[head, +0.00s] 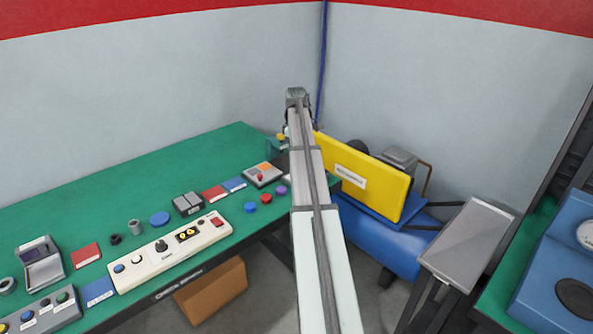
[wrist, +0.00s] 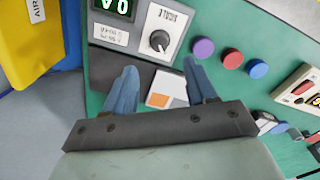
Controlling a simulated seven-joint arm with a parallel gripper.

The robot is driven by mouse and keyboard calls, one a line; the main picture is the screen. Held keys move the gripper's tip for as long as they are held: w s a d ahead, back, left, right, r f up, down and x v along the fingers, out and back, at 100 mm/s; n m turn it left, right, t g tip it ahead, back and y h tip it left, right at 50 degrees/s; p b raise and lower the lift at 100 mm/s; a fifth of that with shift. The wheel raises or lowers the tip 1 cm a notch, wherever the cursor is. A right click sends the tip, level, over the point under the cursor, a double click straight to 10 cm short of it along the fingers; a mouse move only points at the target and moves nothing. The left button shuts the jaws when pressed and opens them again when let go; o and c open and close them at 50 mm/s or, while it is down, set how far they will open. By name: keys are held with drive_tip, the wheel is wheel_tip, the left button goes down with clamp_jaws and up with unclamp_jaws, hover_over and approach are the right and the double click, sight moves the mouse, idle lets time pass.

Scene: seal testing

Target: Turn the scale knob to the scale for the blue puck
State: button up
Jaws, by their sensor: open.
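The scale knob (wrist: 159,41) is a dark round knob with a light mark, on a white plate labelled SCALE on a grey unit. I cannot read the settings around it. My gripper (wrist: 160,79) is open, its two blue fingers spread on the knob's near side, apart from it, with nothing between them. The blue puck (wrist: 257,68) is at the right of a row with a red puck (wrist: 232,60) and a purple puck (wrist: 203,47). In the head view the blue puck (head: 250,207) lies on the green bench; my arm hides the knob and gripper.
A green digital display (wrist: 112,6) sits beside the knob plate. A yellow panel (head: 365,175) stands right of the bench. A white control strip (head: 170,252) lies along the front edge. The green bench (head: 110,200) has free room at its back.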

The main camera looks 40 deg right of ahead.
wheel_tip(320, 180, down, 9)
drive_tip(key=shift+d, duration=0.15)
idle(0.4)
drive_tip(key=shift+w, duration=0.1)
clamp_jaws()
